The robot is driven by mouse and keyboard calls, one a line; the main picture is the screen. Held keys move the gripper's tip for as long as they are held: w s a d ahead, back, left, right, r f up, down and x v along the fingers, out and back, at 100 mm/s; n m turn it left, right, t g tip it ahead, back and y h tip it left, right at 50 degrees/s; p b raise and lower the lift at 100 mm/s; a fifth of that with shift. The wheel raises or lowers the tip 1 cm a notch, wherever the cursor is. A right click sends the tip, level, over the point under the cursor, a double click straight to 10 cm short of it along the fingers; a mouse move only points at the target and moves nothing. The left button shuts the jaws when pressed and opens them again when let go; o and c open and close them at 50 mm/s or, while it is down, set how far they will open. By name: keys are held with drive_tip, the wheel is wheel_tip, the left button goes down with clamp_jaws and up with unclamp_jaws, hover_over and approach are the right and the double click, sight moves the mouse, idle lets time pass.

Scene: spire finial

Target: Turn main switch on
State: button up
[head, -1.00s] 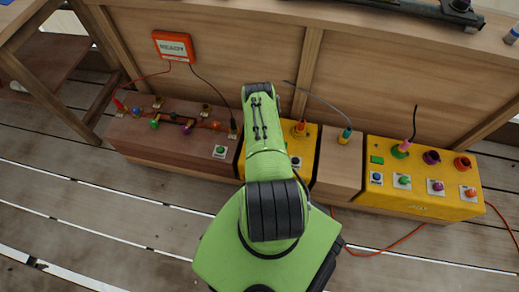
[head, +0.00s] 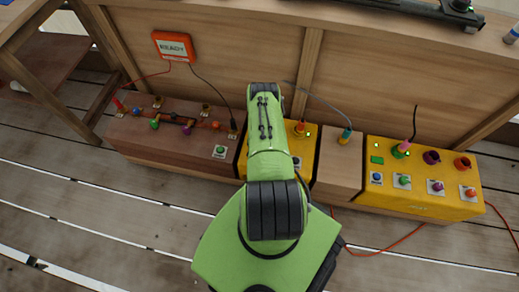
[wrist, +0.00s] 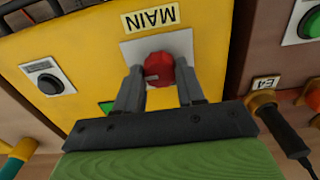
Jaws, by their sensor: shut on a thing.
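The main switch is a red round knob (wrist: 159,68) on a white square plate, beside the label MAIN (wrist: 150,18), in the wrist view. It sits on a yellow box (wrist: 85,75). My gripper (wrist: 158,76) has one finger on each side of the knob and is shut on it. In the head view my green arm hides the knob and the gripper; part of the yellow box (head: 308,155) shows beside the arm.
A larger yellow box (head: 420,205) with buttons and sockets stands at the right. A brown box (head: 180,150) with plugs stands at the left. An orange READY display (head: 174,46) hangs above it. In the wrist view a black plug (wrist: 280,130) is close to the right of my gripper.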

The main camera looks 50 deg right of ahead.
idle(0.3)
drive_tip(key=o, duration=1)
drive_tip(key=shift+o, duration=0.2)
wheel_tip(320, 180, up, 16)
drive_tip(key=p, duration=0.6)
drive_tip(key=shift+f, duration=0.15)
